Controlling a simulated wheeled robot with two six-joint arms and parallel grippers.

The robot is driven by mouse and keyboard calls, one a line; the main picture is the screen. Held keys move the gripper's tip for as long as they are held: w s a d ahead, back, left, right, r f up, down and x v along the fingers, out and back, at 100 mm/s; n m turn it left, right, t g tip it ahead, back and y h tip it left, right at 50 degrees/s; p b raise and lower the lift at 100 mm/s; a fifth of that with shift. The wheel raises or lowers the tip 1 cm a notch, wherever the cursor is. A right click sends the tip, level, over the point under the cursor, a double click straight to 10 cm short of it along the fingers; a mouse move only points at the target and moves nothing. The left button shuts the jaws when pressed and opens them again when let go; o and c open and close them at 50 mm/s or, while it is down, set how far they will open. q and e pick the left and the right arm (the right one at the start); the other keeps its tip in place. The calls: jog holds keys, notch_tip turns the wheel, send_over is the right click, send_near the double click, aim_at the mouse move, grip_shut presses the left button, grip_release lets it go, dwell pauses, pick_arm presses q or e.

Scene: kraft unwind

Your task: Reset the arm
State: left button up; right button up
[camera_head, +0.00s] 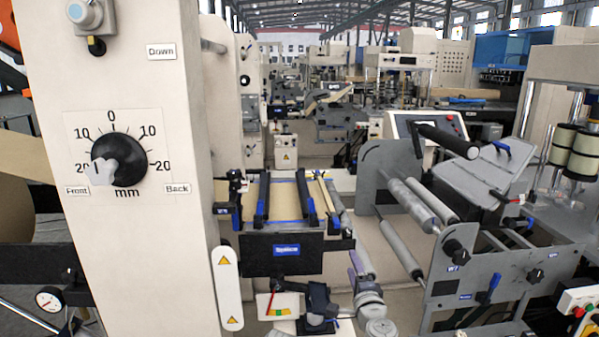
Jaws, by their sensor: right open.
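My right gripper (318,306) is a small dark shape low in the middle of the head view. It is open, and I see nothing between its fingers. My grey right arm (368,300) shows just to the right of it. My left gripper is not in view.
A tall cream machine column (150,250) with a black dial (118,159) fills the left. A grey roller stand (465,285) with several rollers stands at the right. A control panel (428,126) is behind it. More machines line the hall beyond.

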jog(key=s+a+f+n+g+y, duration=0.65)
jog(key=a+f+n, duration=0.3)
jog(key=n, duration=0.35)
jog(key=s+d+f+n+g+h, duration=0.4)
jog(key=s+d+f+g+h, duration=0.4)
jog(key=s+d+f+g, duration=0.4)
pick_arm(q)
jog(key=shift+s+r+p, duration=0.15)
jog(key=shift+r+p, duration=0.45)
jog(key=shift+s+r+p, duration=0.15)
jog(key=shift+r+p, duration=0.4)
jog(key=shift+p, duration=0.05)
pick_arm(e)
jog(key=s+a+r+n+h, duration=0.1)
jog(key=s+a+r+n, duration=0.1)
jog(key=s+a, duration=0.5)
jog(key=a+n, duration=0.1)
jog(key=a, duration=0.2)
jog(key=shift+a+n, duration=0.2)
jog(key=shift+n, duration=0.2)
